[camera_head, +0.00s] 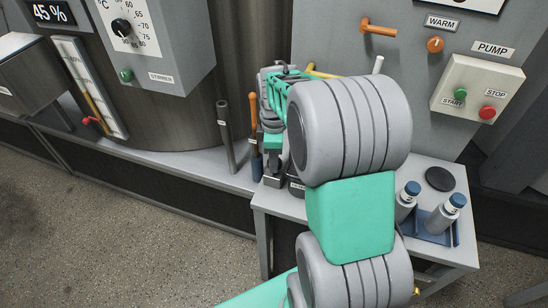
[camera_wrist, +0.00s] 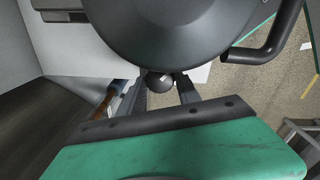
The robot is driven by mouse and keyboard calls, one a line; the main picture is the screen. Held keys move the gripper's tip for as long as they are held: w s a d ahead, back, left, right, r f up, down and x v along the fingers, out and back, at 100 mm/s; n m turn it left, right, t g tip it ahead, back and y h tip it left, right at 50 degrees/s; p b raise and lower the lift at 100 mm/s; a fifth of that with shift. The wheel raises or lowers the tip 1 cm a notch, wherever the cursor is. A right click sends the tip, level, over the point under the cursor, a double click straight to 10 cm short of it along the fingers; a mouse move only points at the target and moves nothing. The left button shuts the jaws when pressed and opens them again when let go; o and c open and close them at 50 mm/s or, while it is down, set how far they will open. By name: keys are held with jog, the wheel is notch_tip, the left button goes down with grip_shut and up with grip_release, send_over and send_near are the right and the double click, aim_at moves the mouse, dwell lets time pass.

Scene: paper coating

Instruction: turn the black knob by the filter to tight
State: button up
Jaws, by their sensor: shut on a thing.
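The black knob (camera_wrist: 159,83) shows in the wrist view as a small dark ball with a light mark, at the lower edge of a large round dark-grey body (camera_wrist: 185,35), which looks like the filter housing. My gripper (camera_wrist: 162,88) has one dark finger on each side of the knob and is shut on it. The fingertips are partly hidden under the round body. In the head view my gripper (camera_head: 272,158) is behind my arm, over the left part of the small grey table. The knob and most of the filter are hidden there by my arm.
A bent dark handle (camera_wrist: 273,45) sticks out to the right of the round body. A grey rod (camera_head: 226,135) and an orange-handled tool (camera_head: 254,125) stand left of my gripper. Bottles (camera_head: 446,213) in a blue tray stand on the table (camera_head: 459,252) at right.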

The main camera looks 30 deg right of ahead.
grip_shut()
jog(key=shift+m, duration=0.3)
jog(key=shift+m+p, duration=0.35)
jog(key=shift+m, duration=2.35)
jog(key=o, duration=1)
grip_release()
jog(key=shift+c, duration=0.2)
